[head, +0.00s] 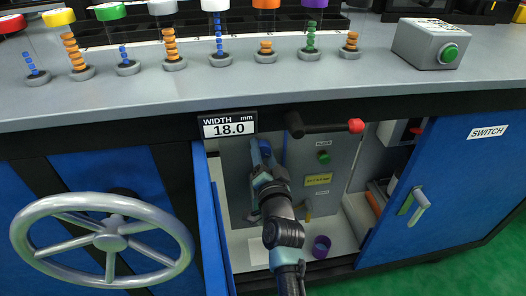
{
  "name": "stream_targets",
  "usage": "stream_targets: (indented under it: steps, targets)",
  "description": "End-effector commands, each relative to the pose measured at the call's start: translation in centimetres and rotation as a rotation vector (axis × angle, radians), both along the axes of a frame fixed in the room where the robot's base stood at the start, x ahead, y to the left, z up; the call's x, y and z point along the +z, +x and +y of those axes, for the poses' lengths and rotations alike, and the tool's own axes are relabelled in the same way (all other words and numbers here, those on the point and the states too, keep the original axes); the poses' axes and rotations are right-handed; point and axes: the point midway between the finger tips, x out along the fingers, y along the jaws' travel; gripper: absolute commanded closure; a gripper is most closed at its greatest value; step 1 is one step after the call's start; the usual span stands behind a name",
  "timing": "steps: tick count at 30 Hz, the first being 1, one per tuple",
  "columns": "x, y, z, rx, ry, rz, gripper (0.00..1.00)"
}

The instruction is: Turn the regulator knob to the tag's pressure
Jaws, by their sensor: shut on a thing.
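My gripper (260,158) reaches into the open cabinet below the counter, at the grey back panel. It is shut on what appears to be the regulator knob, which is mostly hidden behind the gripper; blue shows at the fingers, and I cannot tell whether it is knob or finger. A yellow tag (318,179) is on the panel just right of my gripper. Its lettering is too small to read. I cannot make out a pressure gauge or the knob's angle.
Blue doors stand open left (207,220) and right (440,195) of the cabinet. A red-tipped black lever (325,127) juts out above the opening. A green button (324,157) is on the panel, and a purple cup (321,246) stands on the cabinet floor. A handwheel (105,240) is at left.

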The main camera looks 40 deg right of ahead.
Motion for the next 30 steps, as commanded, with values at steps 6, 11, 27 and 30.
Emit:
stream_targets:
  steps: [6,11,27,30]
  targets:
    - [-0.15,-0.01,0.07,0.001,0.021,-0.01,1.0]
    - [-0.15,-0.01,0.06,0.001,0.021,-0.01,1.0]
    - [-0.06,0.0,0.02,0.0,0.019,-0.01,0.16]
    - [-0.04,-0.14,0.1,0.0,0.019,-0.01,0.16]
